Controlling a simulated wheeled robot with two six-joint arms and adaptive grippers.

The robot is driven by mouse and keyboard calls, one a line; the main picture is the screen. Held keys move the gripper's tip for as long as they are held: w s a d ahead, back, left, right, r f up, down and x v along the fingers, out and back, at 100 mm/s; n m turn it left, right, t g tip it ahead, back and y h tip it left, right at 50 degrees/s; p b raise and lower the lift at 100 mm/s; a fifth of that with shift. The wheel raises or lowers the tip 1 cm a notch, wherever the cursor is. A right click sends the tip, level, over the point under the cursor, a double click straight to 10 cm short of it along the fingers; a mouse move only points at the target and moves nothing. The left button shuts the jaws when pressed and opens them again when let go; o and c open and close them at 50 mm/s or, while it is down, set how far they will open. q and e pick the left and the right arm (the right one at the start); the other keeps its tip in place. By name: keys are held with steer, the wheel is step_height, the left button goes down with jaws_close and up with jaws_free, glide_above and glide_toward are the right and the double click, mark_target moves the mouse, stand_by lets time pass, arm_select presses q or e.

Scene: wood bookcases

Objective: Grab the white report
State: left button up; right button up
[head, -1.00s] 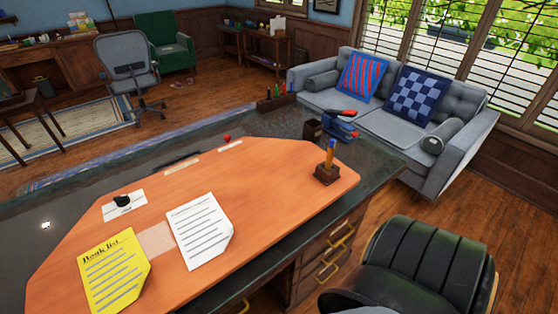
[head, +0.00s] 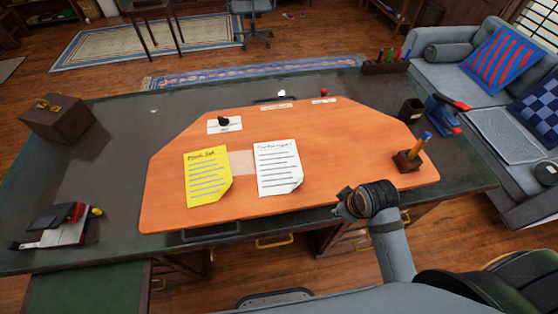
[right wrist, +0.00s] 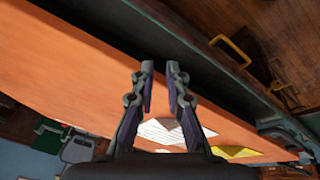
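The white report (head: 278,168) is a sheet with a handwritten heading and dark lines, lying flat on the orange desk pad (head: 340,140). Its lower right corner is curled. In the right wrist view the white report (right wrist: 160,131) shows between and beyond the fingers, partly hidden by them. My right gripper (head: 346,205) is at the desk's front edge, right of and nearer than the report, not touching it. In the right wrist view its fingers (right wrist: 159,72) stand apart with nothing between them. My left gripper is not in view.
A yellow sheet (head: 207,178) lies left of the report. A pen holder (head: 407,161) stands right on the pad, with a blue stapler-like object (head: 442,112) beyond. A black chair (head: 480,290) is at lower right.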

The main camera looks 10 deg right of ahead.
step_height(320, 180, up, 5)
steer(key=w+a+n+y, duration=0.1)
steer(key=w+a+n, duration=0.2)
steer(key=n, duration=0.4)
steer(key=n+y, duration=0.2)
steer(key=n, duration=1.1)
glide_toward(301, 182)
steer(key=x, duration=0.4)
steer(key=shift+s+a+f, duration=0.2)
steer(key=shift+s+a, duration=0.1)
steer(key=shift+w+d+p+x, duration=0.15)
steer(key=shift+p+x, duration=0.25)
steer(key=shift+x, duration=1)
steer(key=shift+w+d+p+x, duration=0.15)
steer(key=shift+p+x, duration=0.2)
steer(key=shift+x, duration=1)
jaws_close()
